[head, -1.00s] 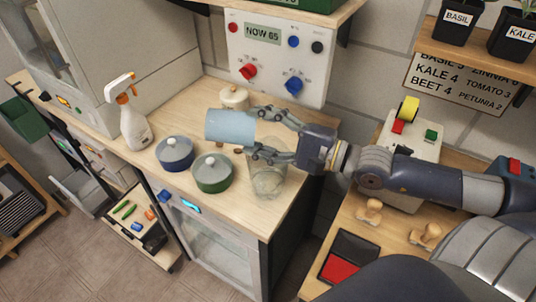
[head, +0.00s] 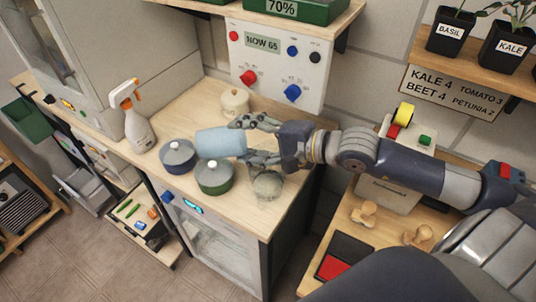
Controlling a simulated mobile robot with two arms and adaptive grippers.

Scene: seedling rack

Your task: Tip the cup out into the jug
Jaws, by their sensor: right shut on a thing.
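A light blue cup (head: 219,143) lies almost on its side in the air, its long axis pointing left in the picture. My right gripper (head: 248,141) is shut on its right end, with fingers above and below. Which end is the mouth is hard to tell. A clear glass jug (head: 267,187) stands upright on the wooden counter, below and slightly right of the gripper's fingers, which partly hide its top. No stream or contents show. My left gripper is not in view.
A green pot (head: 214,181) and a blue pot (head: 178,161), both lidded, stand left of the jug. A cream lidded pot (head: 234,101) is behind, a spray bottle (head: 136,124) at left. A control panel (head: 276,65) is on the wall.

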